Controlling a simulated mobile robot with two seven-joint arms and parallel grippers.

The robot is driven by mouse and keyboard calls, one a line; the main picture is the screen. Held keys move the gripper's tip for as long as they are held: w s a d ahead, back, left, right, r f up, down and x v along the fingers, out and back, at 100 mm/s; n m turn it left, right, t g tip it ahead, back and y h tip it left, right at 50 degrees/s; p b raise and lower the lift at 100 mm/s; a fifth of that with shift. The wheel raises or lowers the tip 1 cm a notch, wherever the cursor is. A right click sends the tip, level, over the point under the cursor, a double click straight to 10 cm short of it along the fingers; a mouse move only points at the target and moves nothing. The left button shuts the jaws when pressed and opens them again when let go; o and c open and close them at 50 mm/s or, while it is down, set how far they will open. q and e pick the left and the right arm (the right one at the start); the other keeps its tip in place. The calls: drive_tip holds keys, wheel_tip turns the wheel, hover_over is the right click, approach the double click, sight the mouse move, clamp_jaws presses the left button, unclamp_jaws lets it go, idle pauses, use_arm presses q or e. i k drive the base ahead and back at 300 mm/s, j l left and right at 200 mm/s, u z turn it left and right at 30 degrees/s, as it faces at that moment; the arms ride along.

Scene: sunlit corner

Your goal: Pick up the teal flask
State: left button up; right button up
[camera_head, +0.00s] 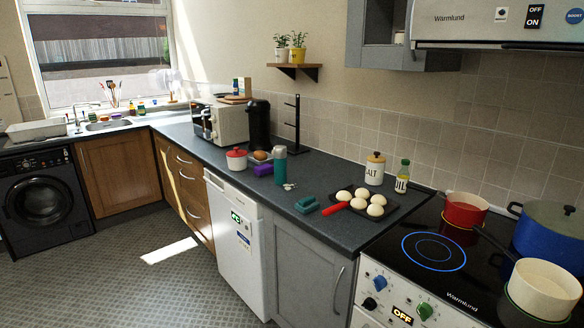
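The teal flask (280,166) stands upright on the dark countertop (322,168), left of the middle of the counter's right-hand run. It has a grey top and a teal body. Small light-coloured items, perhaps keys, lie at its foot on the right. A purple object (264,170) lies close to its left. Neither of my grippers shows in the head view.
The hob (433,252) has a glowing ring.

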sight(280, 152)
drive_tip(key=i+j+z, duration=0.1)
drive_tip(key=z, duration=0.3)
drive_tip(key=j+z, duration=0.1)
drive_tip(key=z, duration=0.25)
drive_tip(key=i+j+z, duration=0.1)
drive_tip(key=z, duration=0.3)
drive_tip(key=i+j+z, duration=0.1)
drive_tip(key=j+z, duration=0.15)
drive_tip(key=j, duration=0.2)
drive_tip(key=j+z, duration=0.6)
drive_tip(key=j, duration=1.7)
drive_tip(key=k+j+z, duration=0.1)
drive_tip(key=j, duration=0.8)
